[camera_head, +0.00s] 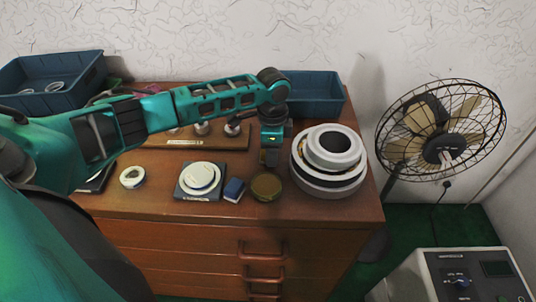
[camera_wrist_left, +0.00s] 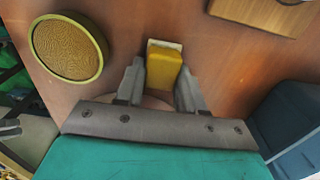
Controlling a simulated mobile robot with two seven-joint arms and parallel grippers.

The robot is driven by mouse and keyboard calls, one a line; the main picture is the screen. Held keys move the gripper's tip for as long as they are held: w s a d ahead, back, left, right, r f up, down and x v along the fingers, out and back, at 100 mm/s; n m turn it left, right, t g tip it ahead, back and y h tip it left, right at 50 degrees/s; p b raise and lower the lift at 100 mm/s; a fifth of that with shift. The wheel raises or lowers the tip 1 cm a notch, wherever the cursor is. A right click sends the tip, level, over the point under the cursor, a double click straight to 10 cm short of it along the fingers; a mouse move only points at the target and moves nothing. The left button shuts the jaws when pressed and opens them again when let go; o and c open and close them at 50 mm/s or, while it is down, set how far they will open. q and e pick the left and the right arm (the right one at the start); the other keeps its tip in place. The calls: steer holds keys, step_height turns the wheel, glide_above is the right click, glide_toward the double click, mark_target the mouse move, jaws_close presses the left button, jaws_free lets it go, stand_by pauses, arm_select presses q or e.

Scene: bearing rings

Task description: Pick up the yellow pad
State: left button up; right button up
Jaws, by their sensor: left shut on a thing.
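The yellow pad (camera_wrist_left: 164,66) is a small block with a pale strip along its far edge. In the left wrist view it sits between the two grey fingers of my left gripper (camera_wrist_left: 161,84), which are shut on it. In the head view my left gripper (camera_head: 270,158) points down over the wooden cabinet top, behind the round brown-olive disc and left of the white rings. I cannot make out the pad there. Whether it touches the wood is not clear. My right gripper is not in view.
The round disc (camera_head: 266,186) and a dark blue block (camera_head: 234,189) lie in front. Stacked white rings (camera_head: 328,178) stand at right. A blue bin (camera_head: 315,92) is behind, another (camera_head: 50,99) at left. A square plate (camera_head: 200,194) holds a white ring.

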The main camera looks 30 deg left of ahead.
arm_select(q)
steer(key=shift+r, duration=0.1)
step_height(320, 180, up, 20)
steer(key=p, duration=0.2)
stand_by(0.3)
steer(key=o, duration=0.4)
steer(key=c, duration=0.3)
